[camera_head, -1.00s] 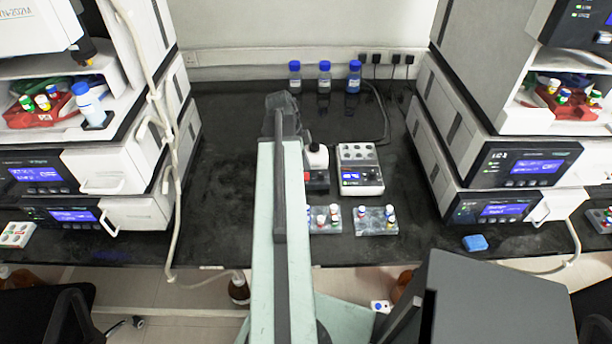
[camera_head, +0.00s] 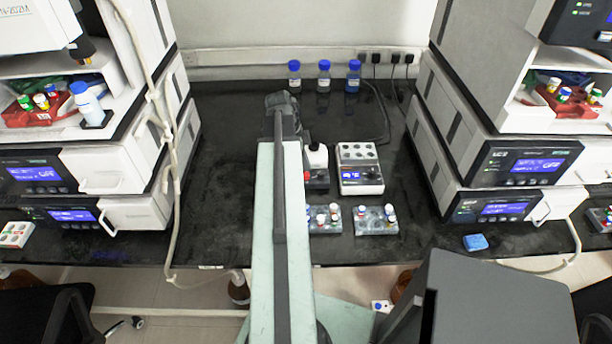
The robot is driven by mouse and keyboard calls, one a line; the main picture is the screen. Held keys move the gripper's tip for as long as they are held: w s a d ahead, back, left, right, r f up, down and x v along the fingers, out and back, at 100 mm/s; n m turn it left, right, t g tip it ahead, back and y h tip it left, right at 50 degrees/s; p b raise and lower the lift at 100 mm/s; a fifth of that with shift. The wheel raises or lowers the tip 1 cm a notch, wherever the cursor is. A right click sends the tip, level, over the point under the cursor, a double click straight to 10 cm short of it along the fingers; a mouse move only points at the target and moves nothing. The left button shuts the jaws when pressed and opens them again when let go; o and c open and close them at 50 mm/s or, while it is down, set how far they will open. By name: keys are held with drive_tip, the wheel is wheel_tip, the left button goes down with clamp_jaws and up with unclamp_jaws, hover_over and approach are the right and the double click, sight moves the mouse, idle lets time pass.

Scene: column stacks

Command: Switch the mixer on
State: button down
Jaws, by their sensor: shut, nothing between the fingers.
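The mixer (camera_head: 317,159) stands on the black bench just right of my arm. It is a small device with a white body, a black top and a dark base. Its left part is hidden behind my arm. A red spot shows on its base near the arm's edge. I cannot tell from this view whether it is running. My gripper (camera_head: 282,101) is at the far end of my raised arm, to the left of the mixer and higher in the picture. Its fingers are small and dark here. It is shut and holds nothing.
A white block unit (camera_head: 360,168) with a lit display stands right of the mixer. Two vial racks (camera_head: 376,221) sit in front. Blue-capped bottles (camera_head: 324,76) stand at the back. Instrument stacks (camera_head: 515,165) flank both sides. The bench left of my arm is clear.

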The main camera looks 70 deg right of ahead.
sight(305, 173)
drive_tip(key=shift+f+b, duration=0.7)
drive_tip(key=shift+r, duration=0.1)
wheel_tip(305, 173, up, 5)
drive_tip(key=p, duration=0.5)
drive_tip(key=shift+s, duration=0.1)
idle(0.5)
